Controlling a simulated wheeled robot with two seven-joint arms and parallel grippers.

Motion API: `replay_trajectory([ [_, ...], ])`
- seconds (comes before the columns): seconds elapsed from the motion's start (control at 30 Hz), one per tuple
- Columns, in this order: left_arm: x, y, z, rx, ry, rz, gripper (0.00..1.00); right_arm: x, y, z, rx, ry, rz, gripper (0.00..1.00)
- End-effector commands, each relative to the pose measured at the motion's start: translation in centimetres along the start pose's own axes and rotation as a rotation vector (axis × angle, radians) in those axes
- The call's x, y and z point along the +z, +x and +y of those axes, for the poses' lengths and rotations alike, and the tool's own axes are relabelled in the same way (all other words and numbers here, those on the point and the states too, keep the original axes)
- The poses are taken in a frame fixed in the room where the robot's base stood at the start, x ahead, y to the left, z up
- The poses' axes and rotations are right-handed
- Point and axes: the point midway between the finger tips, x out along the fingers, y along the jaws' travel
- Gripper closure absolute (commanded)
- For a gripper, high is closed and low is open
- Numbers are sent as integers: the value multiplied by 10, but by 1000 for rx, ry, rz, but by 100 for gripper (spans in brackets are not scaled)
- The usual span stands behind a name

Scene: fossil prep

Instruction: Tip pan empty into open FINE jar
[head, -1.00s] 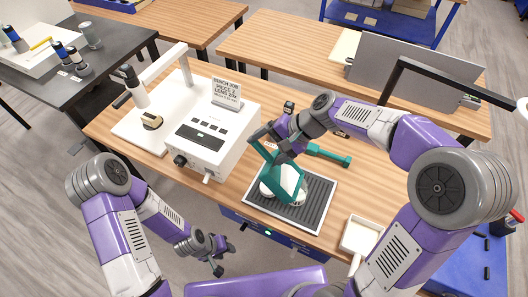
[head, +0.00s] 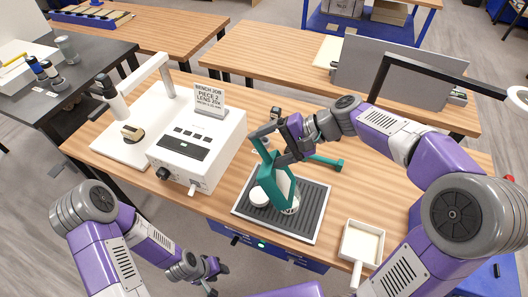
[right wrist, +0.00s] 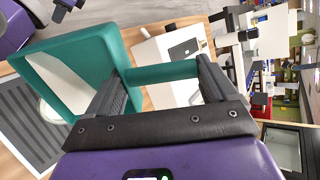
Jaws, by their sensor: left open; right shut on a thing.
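The teal pan (head: 272,188) is tipped steeply, nearly on edge, above the ribbed mat. My right gripper (head: 276,138) is shut on its teal handle; the handle also shows in the right wrist view (right wrist: 160,73). Two white round things are under or beside the pan: one (head: 259,198) at its left, and one (head: 291,207) partly hidden by its lower edge. I cannot read FINE on either or tell which is the open jar. Whether anything is left in the pan is hidden. My left gripper (head: 209,277) is open and empty, low in front of the table.
The ribbed grey mat in a white frame (head: 240,209) lies under the pan. A white instrument box (head: 200,150) with a sign stands at left. A teal-handled tool (head: 326,162) lies behind. A shallow white tray (head: 347,240) with a handle is at right.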

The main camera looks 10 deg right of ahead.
Motion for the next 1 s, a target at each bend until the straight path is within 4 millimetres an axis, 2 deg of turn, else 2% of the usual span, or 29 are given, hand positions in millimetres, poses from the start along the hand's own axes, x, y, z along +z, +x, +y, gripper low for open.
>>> replay_trajectory([
  [1.0, -3, 60, -22, 0, 0, 0, 57, -9, -42, 22, -297, 1, -118, 75],
])
